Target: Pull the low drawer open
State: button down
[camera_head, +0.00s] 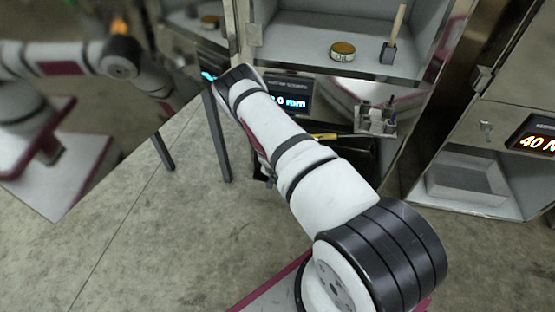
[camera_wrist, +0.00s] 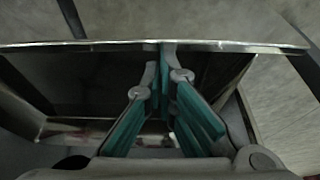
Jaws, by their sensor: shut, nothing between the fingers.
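The low drawer (camera_wrist: 80,85) shows in the wrist view as a dark, open-topped space behind a thin metal rim (camera_wrist: 240,45), with floor beyond the rim. It stands partly open. In the head view its dark interior (camera_head: 358,160) shows low on the cabinet, largely hidden by my arm. My gripper (camera_wrist: 166,58), with teal finger pads, is shut and empty. Its fingertips are at the inner side of the rim, over the drawer space. I cannot tell whether they touch the rim. In the head view the gripper is hidden behind my arm.
Above the drawer are a display (camera_head: 288,95) reading in mm and a shelf with a round tin (camera_head: 342,51) and a wooden-handled tool (camera_head: 394,35). A small metal fixture (camera_head: 376,120) sits beside my arm. An open bin (camera_head: 468,180) stands right.

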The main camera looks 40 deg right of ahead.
jog(key=s+a+p, duration=0.2)
jog(key=s+a, duration=0.6)
jog(key=a, duration=0.1)
jog(key=shift+s+a, duration=0.15)
jog(key=shift+a, duration=0.15)
